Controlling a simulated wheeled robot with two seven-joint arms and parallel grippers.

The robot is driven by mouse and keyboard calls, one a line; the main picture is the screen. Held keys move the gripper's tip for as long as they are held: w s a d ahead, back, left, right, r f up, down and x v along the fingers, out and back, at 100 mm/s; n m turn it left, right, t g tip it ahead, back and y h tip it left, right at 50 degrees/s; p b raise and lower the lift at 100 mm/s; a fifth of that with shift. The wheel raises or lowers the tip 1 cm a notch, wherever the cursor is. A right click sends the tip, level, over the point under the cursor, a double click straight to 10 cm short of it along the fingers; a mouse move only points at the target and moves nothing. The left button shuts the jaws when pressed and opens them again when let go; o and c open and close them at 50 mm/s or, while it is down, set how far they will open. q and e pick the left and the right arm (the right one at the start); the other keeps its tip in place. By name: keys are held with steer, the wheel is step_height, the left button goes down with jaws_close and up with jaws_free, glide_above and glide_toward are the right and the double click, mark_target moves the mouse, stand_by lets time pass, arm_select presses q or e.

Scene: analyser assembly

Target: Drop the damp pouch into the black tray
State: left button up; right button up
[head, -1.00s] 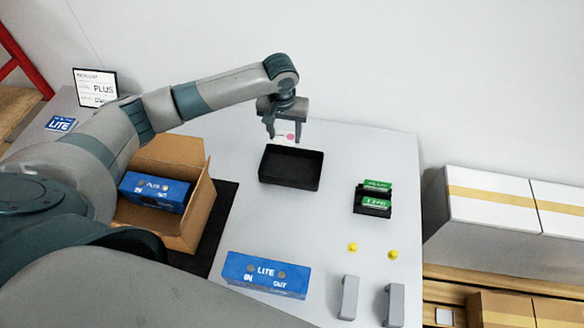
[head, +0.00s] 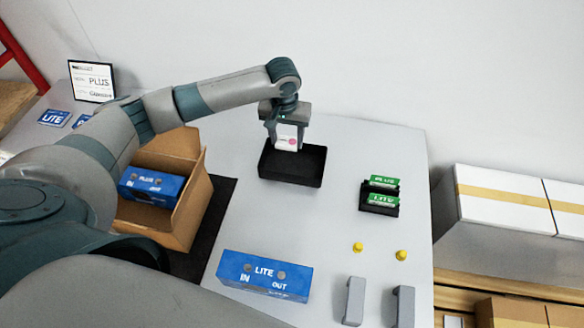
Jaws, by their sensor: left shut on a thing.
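My left gripper (head: 287,143) is at the back of the table, shut on the damp pouch (head: 286,137). The pouch is small and white with a pink round mark and hangs upright between the fingers. The black tray (head: 290,179) is an open shallow box on the grey table. The pouch and fingertips are over the tray's back part, and their lower ends overlap its rear rim in the picture. I cannot tell whether the pouch touches the tray. My right gripper is not in view.
An open cardboard box (head: 192,215) holding a blue PLUS unit (head: 151,187) stands left. A blue LITE unit (head: 265,276) lies in front. A black holder with green cards (head: 383,199), two yellow knobs (head: 358,247) and grey brackets (head: 355,300) are right. Table around the tray is clear.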

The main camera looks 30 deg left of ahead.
arm_select(q)
steer(key=shift+f, duration=0.1)
steer(key=o, duration=1.1)
